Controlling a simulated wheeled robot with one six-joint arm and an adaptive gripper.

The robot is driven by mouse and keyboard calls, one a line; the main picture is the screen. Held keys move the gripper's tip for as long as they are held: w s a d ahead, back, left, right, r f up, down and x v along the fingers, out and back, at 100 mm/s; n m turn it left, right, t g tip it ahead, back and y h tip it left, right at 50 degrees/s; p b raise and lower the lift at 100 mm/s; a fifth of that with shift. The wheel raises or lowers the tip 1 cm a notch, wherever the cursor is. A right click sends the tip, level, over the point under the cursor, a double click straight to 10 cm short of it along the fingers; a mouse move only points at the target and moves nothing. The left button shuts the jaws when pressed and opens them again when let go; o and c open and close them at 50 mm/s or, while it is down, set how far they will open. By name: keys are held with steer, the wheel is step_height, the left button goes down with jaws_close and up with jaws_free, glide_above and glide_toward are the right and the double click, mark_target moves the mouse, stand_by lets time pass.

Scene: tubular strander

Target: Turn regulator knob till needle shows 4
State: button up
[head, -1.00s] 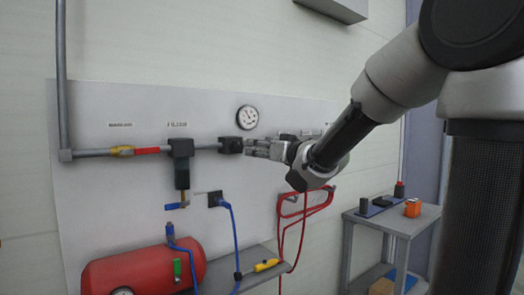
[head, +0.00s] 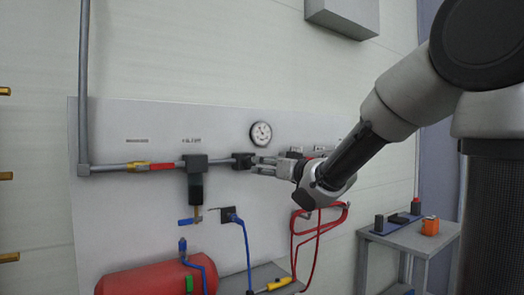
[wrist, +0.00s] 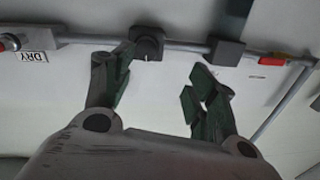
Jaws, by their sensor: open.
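The regulator is a dark block (head: 241,160) on the grey pipe, below a round white gauge (head: 261,134). The gauge needle is too small to read. My gripper (head: 262,165) is just right of the regulator in the head view, with its fingers pointing at the wall panel. In the wrist view the dark round regulator knob (wrist: 148,45) has a small pale mark. My gripper (wrist: 163,65) is open there and empty, its left fingertip beside or over the knob's edge and its right fingertip well apart. I cannot tell whether the left finger touches the knob.
A filter (head: 195,180) hangs from the pipe left of the regulator. A blue hose (head: 247,245) and a coiled red hose (head: 318,225) hang below. A red tank (head: 150,280) sits lower left. A grey side table (head: 400,240) stands at the right.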

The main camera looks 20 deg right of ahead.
mark_target(250, 162)
steer(key=w+a+n+h, duration=0.2)
steer(key=w+n, duration=0.1)
steer(key=w, duration=0.8)
steer(key=shift+r+t, duration=0.15)
steer(key=shift+t, duration=0.25)
steer(key=shift+a, duration=0.1)
steer(key=shift+c, duration=0.5)
steer(key=c, duration=0.9)
